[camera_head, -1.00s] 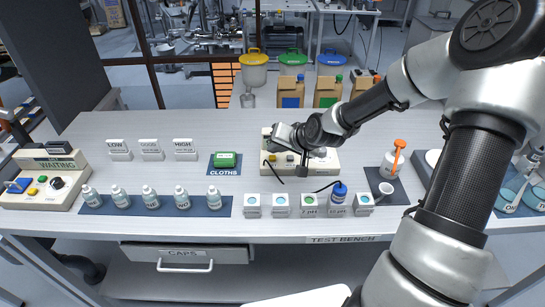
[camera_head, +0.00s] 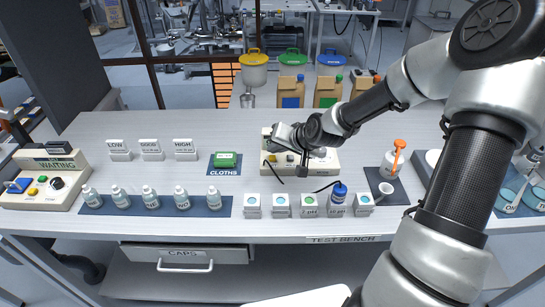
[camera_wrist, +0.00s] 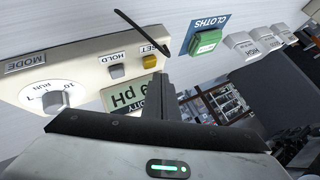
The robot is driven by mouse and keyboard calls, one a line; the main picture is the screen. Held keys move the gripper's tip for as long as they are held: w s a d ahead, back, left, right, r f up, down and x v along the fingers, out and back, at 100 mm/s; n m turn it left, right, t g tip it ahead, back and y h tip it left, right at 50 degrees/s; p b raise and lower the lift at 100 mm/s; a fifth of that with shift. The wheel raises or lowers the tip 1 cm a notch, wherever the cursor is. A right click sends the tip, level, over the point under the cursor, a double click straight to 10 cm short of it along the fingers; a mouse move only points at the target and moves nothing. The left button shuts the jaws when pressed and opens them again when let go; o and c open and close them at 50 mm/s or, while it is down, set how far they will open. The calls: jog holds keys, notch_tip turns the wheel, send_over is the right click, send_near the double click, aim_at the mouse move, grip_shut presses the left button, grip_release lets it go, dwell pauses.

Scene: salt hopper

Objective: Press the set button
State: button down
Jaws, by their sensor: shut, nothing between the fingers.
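The meter (camera_head: 327,166) is a cream box on the bench, partly hidden by my arm in the head view. In the wrist view its sloping face (camera_wrist: 78,68) shows a MODE knob (camera_wrist: 55,101), a grey HOLD button (camera_wrist: 117,71), a yellow set button (camera_wrist: 150,61) and a greenish pH display (camera_wrist: 122,98). My gripper (camera_wrist: 160,76) is shut and empty. Its dark fingertips are right beside the yellow button and overlap its edge in the picture; I cannot tell whether they touch it. The fingers hide part of the display.
A black cable (camera_wrist: 142,32) curves close past the set button. A green cloth pack (camera_head: 225,160) lies left of the meter. Several labelled cups (camera_head: 280,205) and a blue-capped probe (camera_head: 339,192) stand in front. An orange-topped bottle (camera_head: 393,160) is to the right.

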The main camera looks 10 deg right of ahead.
aim_at(275, 159)
jog(key=shift+f, duration=0.15)
jog(key=shift+f, duration=0.3)
jog(key=shift+f+b, duration=0.55)
jog(key=shift+f, duration=0.05)
dwell(0.8)
jog(key=shift+r, duration=0.1)
jog(key=shift+r+p, duration=0.95)
notch_tip(275, 159, up, 5)
jog(key=p, duration=0.4)
jog(key=shift+p, duration=0.3)
dwell(0.5)
